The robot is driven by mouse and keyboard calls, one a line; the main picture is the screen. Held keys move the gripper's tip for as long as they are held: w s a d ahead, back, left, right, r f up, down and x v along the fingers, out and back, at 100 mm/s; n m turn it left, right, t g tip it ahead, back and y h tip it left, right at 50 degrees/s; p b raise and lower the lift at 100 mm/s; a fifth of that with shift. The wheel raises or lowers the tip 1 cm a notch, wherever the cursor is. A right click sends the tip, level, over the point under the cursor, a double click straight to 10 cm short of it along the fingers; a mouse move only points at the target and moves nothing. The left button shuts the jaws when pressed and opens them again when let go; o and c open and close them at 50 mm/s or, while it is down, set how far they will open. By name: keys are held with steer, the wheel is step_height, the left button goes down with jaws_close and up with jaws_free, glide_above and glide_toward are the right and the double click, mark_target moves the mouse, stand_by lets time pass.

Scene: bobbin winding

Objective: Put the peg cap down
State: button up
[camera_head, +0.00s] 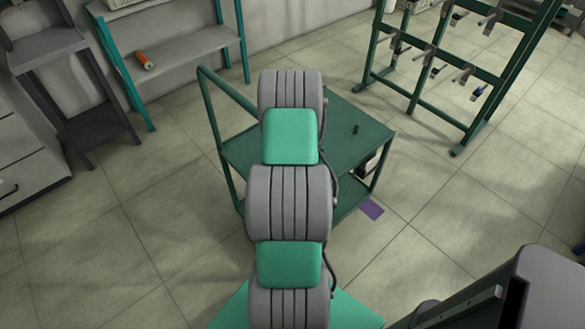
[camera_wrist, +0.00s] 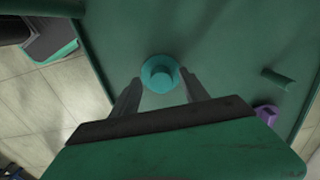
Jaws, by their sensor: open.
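The peg cap, a round teal piece with a raised centre knob (camera_wrist: 160,73), shows in the wrist view against the green cart top (camera_wrist: 225,35). My gripper (camera_wrist: 161,88) is open, with one dark finger on each side of the cap's near edge; I cannot tell whether either touches it. In the head view my arm covers the gripper and the cap, while part of the cart top (camera_head: 368,150) shows to its right.
A short dark green peg (camera_wrist: 277,79) is on the cart top, right of the cap; the head view shows it too (camera_head: 355,129). A purple piece (camera_wrist: 267,114) is partly hidden. A green rack (camera_head: 430,75) and a shelf with an orange spool (camera_head: 145,61) stand behind.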

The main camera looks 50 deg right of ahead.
step_height(320, 180, up, 12)
steer(key=shift+f, duration=0.15)
